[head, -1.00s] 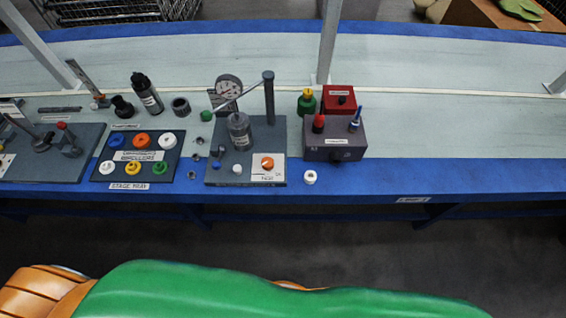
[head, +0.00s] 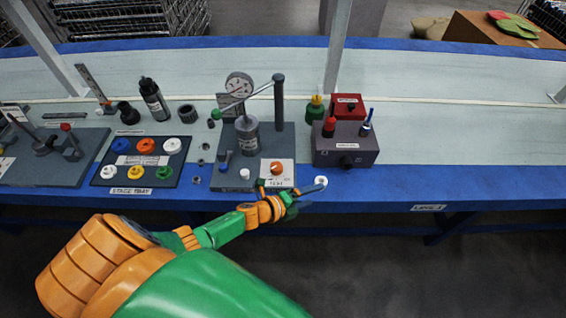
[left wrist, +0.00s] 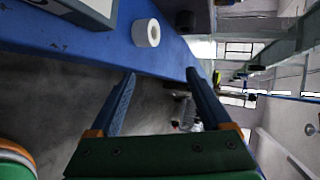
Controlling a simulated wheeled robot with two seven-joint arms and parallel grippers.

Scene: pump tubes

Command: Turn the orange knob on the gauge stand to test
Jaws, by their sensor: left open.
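The gauge stand (head: 225,178) sits on the bench's front part, with a round dial gauge (head: 239,86), a grey cylinder and a lever. The orange knob (head: 277,167) is on a white label plate at the base's front right; its lettering and pointer direction are too small to read surely. My left gripper (head: 292,187) is open and empty, just in front of the knob at the bench's front edge, apart from the knob. In the left wrist view its two blue fingers (left wrist: 160,76) are spread, with nothing between them. The knob does not show there. My right gripper is not in view.
A white ring (head: 321,181) lies on the blue edge close to my left fingertips and also shows in the left wrist view (left wrist: 146,33). A dark box (head: 345,150) stands right of the stand, a cap tray (head: 137,172) left. The bench farther right is clear.

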